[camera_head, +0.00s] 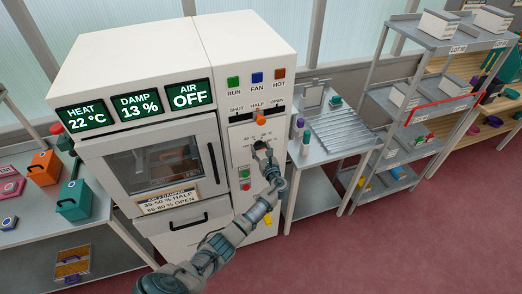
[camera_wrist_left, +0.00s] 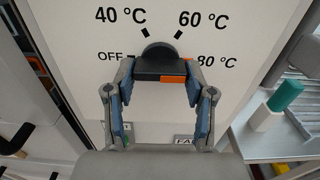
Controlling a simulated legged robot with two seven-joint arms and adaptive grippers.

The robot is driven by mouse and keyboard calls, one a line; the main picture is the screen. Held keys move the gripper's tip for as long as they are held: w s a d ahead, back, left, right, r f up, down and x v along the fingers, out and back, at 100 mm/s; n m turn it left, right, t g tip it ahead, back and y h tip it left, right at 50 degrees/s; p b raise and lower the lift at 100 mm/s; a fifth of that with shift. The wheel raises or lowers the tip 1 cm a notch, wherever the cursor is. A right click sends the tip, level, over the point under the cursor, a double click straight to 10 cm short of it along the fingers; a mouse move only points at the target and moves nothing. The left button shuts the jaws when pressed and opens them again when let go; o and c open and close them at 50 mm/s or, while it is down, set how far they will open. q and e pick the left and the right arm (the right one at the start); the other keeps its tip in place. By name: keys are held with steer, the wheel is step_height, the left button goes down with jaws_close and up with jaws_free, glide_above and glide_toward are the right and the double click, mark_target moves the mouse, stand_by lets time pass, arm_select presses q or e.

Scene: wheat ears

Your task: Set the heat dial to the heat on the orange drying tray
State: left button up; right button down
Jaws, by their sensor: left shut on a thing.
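The heat dial (camera_wrist_left: 158,55) is a dark knob with a thick bar grip on the white cabinet front, ringed by OFF, 40 °C, 60 °C and 80 °C. The bar lies nearly level; its orange end is on the right, on the 80 °C side. My left gripper (camera_wrist_left: 158,82) has its two fingers at either end of the bar, shut on it. In the head view my left gripper (camera_head: 265,155) covers most of the dial. An orange-brown tray (camera_head: 73,264) lies on the lower left shelf; no heat label on it is readable. My right gripper is not in view.
The drying cabinet (camera_head: 120,60) displays HEAT 22 °C, DAMP 13 % and AIR OFF. An orange lever (camera_head: 259,121) sits above the dial. An orange box (camera_head: 43,167) and a teal box (camera_head: 74,200) stand on the left bench. Bottles (camera_head: 305,142) stand to the right.

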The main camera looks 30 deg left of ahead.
arm_select(q)
steer(key=shift+s+f+m, duration=0.1)
steer(key=shift+f+m, duration=0.2)
steer(key=shift+f, duration=0.15)
steer(key=o, duration=1.1)
steer(key=shift+c, duration=0.2)
steer(key=shift+o, duration=0.5)
steer(key=shift+r, duration=0.2)
steer(key=v, duration=1.2)
